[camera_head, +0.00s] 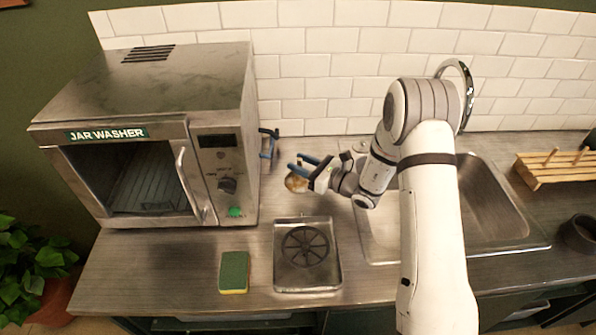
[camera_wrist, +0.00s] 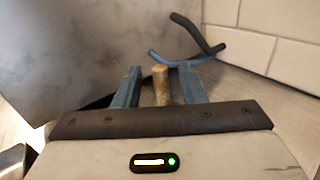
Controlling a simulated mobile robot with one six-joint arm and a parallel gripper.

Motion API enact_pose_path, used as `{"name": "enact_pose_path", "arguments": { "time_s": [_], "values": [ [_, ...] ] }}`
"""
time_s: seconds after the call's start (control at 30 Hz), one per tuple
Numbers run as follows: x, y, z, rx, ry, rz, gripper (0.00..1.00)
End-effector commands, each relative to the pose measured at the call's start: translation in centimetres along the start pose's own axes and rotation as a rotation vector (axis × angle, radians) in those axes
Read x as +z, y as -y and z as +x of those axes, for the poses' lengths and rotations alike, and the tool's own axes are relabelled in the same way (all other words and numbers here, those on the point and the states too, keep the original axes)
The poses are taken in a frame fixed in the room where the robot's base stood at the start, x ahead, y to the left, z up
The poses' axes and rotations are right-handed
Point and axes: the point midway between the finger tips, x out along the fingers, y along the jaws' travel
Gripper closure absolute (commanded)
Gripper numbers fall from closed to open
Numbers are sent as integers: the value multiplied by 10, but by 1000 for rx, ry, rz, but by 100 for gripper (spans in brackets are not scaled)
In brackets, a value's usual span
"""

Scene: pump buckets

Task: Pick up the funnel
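A brownish, metallic round thing, which looks like the funnel (camera_head: 297,184), sits on the counter right of the jar washer. Most of it is hidden by my gripper (camera_head: 297,162) in the head view. In the wrist view, a narrow, worn brass-coloured stem (camera_wrist: 161,86) stands between the two blue fingers of my gripper (camera_wrist: 160,74). The fingers are open, with a gap visible on each side of the stem. The wide part of the funnel is hidden in the wrist view.
The jar washer (camera_head: 150,135) stands left. A blue-and-black clamp-like object (camera_head: 268,145) stands beside it, close beyond my fingers. A metal drain tray (camera_head: 307,283) and a sponge (camera_head: 234,272) lie in front. The sink (camera_head: 497,200), a wooden rack (camera_head: 553,168) and a dark cup (camera_head: 580,234) are right.

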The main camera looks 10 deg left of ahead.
Motion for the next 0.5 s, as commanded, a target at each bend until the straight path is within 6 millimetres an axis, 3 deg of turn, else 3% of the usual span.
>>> {"name": "enact_pose_path", "arguments": {
  "time_s": [0.3, 0.5],
  "values": [
    [-1, 0, 8, -2, 0, 0, 63],
    [0, 0, 8, -2, -1, 0, 79]
  ]
}}
